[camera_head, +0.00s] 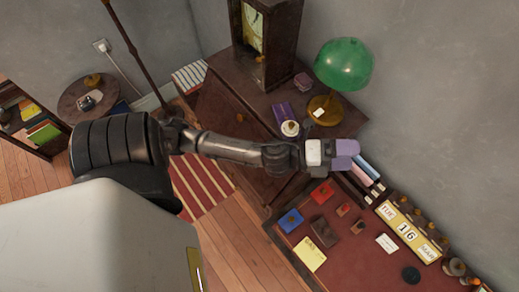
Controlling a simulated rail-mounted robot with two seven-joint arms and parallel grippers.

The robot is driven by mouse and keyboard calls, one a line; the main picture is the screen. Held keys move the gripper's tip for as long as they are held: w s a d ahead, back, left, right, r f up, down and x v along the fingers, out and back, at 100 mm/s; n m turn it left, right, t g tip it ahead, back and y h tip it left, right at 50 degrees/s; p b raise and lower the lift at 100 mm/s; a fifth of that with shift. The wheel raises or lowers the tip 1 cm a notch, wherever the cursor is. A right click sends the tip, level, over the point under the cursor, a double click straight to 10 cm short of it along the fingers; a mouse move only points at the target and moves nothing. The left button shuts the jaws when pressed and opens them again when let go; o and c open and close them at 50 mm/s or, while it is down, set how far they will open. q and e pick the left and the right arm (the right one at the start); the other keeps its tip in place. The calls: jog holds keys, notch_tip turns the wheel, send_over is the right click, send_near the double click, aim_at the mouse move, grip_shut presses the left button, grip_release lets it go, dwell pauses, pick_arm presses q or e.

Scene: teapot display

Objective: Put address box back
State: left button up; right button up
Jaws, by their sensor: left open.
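My left gripper (346,153), with a pale lavender end, hangs over the gap between the dark cabinet (238,125) and the desk (292,240). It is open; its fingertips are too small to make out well. I cannot tell for sure which thing is the address box. Small box-like things on the red desk top are a blue one (290,221), a red one (322,193) and a brown one (324,233). They lie below the gripper in the picture, apart from it. My right gripper is not in view.
Upright books (366,171) stand close beside the gripper. A green lamp (344,64) and a clock (262,40) stand on the cabinet. A block calendar (409,231) lines the desk's back edge. A yellow note (309,254) lies near the front.

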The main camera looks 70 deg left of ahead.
pick_arm(q)
jog(key=s+a+f+n+g+y, duration=0.35)
jog(key=f+n+y, duration=0.35)
jog(key=n, duration=0.4)
jog(key=s+d+f+n+g, duration=0.3)
jog(key=s+f+n+g, duration=0.7)
jog(key=s, duration=0.7)
notch_tip(320, 180, down, 3)
jog(key=shift+s+r+g, duration=0.1)
jog(key=shift+s+g, duration=0.25)
jog(key=shift+g, duration=0.5)
jog(key=shift+r, duration=0.1)
notch_tip(320, 180, up, 18)
jog(key=p, duration=1.7)
jog(key=shift+f+p, duration=0.2)
jog(key=shift+p, duration=0.15)
